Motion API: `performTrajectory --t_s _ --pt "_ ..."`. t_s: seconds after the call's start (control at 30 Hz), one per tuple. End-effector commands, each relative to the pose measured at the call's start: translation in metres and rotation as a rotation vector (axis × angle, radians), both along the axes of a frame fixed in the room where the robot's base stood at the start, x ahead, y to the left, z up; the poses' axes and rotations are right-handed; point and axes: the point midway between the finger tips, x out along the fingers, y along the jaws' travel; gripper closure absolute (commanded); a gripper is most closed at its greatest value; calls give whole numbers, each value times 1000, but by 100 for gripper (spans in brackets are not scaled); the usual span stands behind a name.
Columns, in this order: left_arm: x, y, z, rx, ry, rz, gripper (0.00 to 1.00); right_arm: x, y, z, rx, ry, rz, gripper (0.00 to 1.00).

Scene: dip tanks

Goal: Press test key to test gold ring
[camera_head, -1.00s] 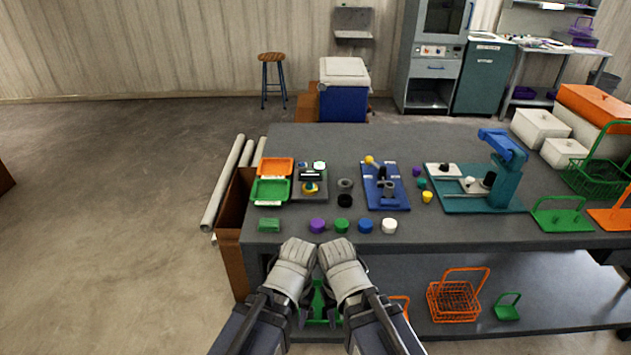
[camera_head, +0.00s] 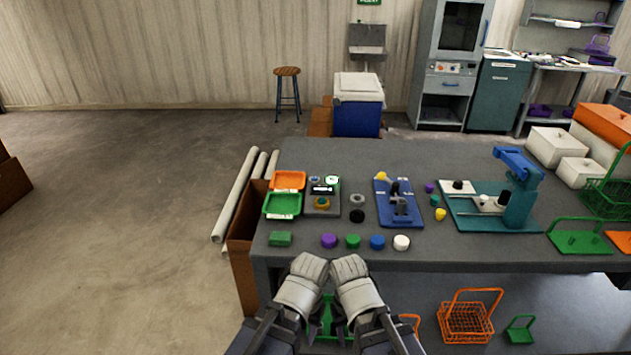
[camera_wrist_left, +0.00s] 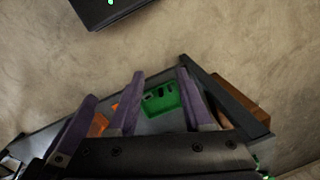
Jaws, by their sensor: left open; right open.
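The gold ring (camera_head: 322,203) lies on a small grey tester (camera_head: 334,208) at the left of the workbench. The tester has a dark display (camera_head: 322,190) and two small round parts at its back edge. One of these, white and green (camera_head: 332,181), may be the test key; its marking is too small to read. My left gripper (camera_head: 308,268) and right gripper (camera_head: 349,267) are side by side at the bench's front edge, apart from the tester and holding nothing visible. Purple fingers (camera_wrist_left: 160,95) in the left wrist view are spread apart, above the lower shelf.
Orange (camera_head: 289,180) and green (camera_head: 283,205) trays sit left of the tester. A green block (camera_head: 280,239) and several coloured pucks (camera_head: 353,241) line the front edge. A blue press (camera_head: 398,203) and a teal press (camera_head: 519,188) stand to the right. Bare bench (camera_head: 345,155) lies behind.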

Motion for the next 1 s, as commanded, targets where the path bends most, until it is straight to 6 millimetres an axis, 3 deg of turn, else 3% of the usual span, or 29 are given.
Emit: performTrajectory --t_s 0.33,0.77,1.0 --pt "0 0 0 0 0 0 50 0 0 0 0 0 0 50" --pt "0 0 0 0 0 0 98 0 0 0 0 0 0 50" --pt "0 0 0 0 0 0 100 0 0 0 0 0 0 50"
